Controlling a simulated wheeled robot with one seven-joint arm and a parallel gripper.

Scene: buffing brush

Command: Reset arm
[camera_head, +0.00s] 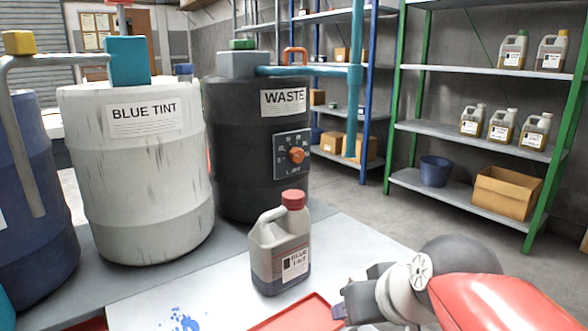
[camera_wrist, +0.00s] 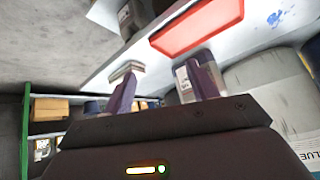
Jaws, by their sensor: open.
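My gripper (camera_head: 342,308) is low in the head view, over the table's right part, beside the red tray (camera_head: 300,318). In the wrist view its two purple fingers (camera_wrist: 163,82) stand apart, with nothing held between them. A grey jug labelled BLUE TINT (camera_head: 280,250) with a red cap stands upright on the table, left of and behind my gripper. Part of a labelled container, apparently this jug, shows behind the right finger in the wrist view (camera_wrist: 183,78). The red tray also shows there (camera_wrist: 198,25).
The white BLUE TINT barrel (camera_head: 135,190) and black WASTE barrel (camera_head: 235,150) stand behind the table, with a blue barrel (camera_head: 30,200) at left. Shelves with jugs, a blue bucket (camera_head: 435,171) and a cardboard box (camera_head: 507,192) stand at right. Blue stains (camera_head: 185,320) mark the table.

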